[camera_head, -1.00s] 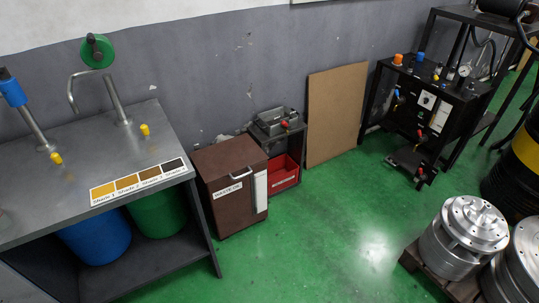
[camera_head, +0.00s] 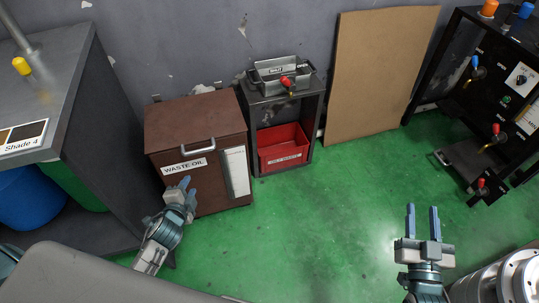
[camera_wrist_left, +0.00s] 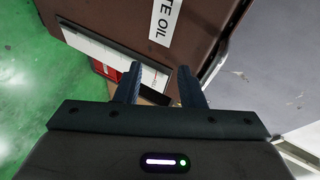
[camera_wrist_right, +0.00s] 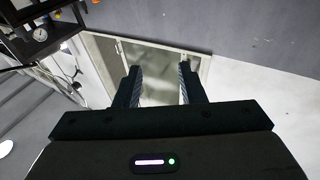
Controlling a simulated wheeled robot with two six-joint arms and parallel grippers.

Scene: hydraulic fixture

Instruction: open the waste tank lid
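The waste tank is a brown box (camera_head: 200,178) labelled "WASTE OIL", standing against the wall left of centre in the head view. Its lid (camera_head: 190,122) lies flat and closed on top, with a silver bar handle (camera_head: 198,146) at the front edge. My left gripper (camera_head: 182,184) is open and empty, just in front of the box's front face and below the handle. My right gripper (camera_head: 423,208) is open and empty over the green floor, far right of the box.
A metal stand (camera_head: 315,115) with a red bin (camera_head: 283,148) adjoins the box on its right. A workbench (camera_head: 75,90) stands close on the left. A brown board (camera_head: 375,75) leans on the wall. Metal cylinders (camera_head: 510,280) are near my right gripper. The middle floor is clear.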

